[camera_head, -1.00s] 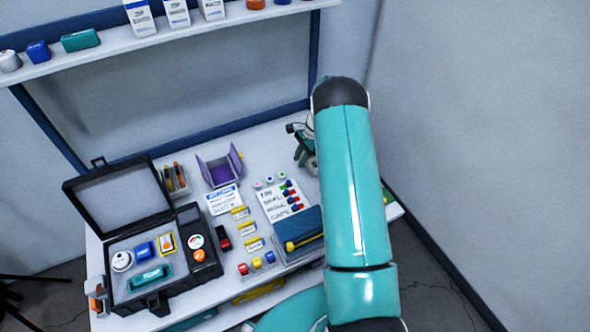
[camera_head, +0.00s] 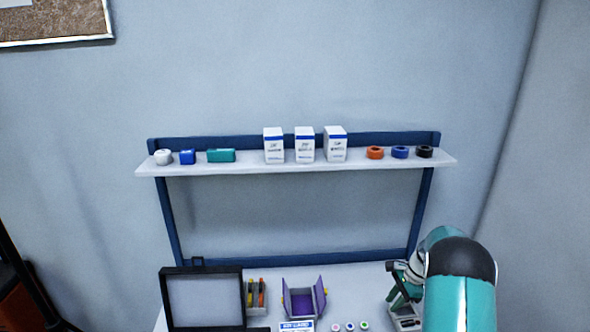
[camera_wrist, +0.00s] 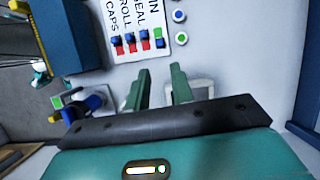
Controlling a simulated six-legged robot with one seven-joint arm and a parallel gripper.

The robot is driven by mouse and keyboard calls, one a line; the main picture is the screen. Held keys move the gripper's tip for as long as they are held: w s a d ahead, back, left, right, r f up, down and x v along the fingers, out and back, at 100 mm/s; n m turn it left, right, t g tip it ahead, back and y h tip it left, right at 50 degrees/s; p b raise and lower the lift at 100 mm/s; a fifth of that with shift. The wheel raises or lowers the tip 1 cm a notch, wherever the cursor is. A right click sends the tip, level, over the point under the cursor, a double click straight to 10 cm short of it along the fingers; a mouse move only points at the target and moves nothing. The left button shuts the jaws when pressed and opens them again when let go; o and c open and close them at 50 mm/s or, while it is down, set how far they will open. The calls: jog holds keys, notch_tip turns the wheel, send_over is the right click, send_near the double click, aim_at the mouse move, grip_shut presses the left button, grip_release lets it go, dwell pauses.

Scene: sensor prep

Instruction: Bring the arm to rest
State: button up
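My arm (camera_head: 460,295) shows at the lower right of the head view, its teal link and dark joint rising from the bottom edge. My gripper (camera_wrist: 161,72) shows in the wrist view with two green fingers apart and nothing visible between them. It points over the white bench top, beside a label card (camera_wrist: 128,22) with red, blue and green markers. In the head view the gripper cannot be made out.
A green bench device (camera_head: 402,292) stands beside my arm. A black open case (camera_head: 203,300), a purple holder (camera_head: 302,300) and a pen holder (camera_head: 256,295) are on the bench. The wall shelf (camera_head: 300,170) holds boxes and rolls. A dark blue box (camera_wrist: 65,35) is at the wrist view's upper left.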

jog(key=s+a+r+n+t+h, duration=0.1)
jog(key=s+a+r+n, duration=0.25)
jog(key=r, duration=0.45)
jog(key=s+a+r+n, duration=0.2)
jog(key=s+a+r, duration=0.15)
jog(key=r, duration=0.55)
jog(key=s+a+r+n+t+h, duration=0.1)
jog(key=s+a+r+n, duration=0.1)
jog(key=a+r, duration=0.45)
jog(key=s+a+r+n+t, duration=0.1)
jog(key=s+a+r+n, duration=0.1)
jog(key=s, duration=0.6)
jog(key=s+a+r+n+t+h, duration=0.1)
jog(key=s+a+r+n, duration=0.2)
jog(key=s, duration=0.5)
jog(key=s+a+r+n+t+h, duration=0.1)
jog(key=s+r+n, duration=0.3)
jog(key=s, duration=0.4)
jog(key=shift+a+n, duration=0.45)
jog(key=shift+a, duration=0.25)
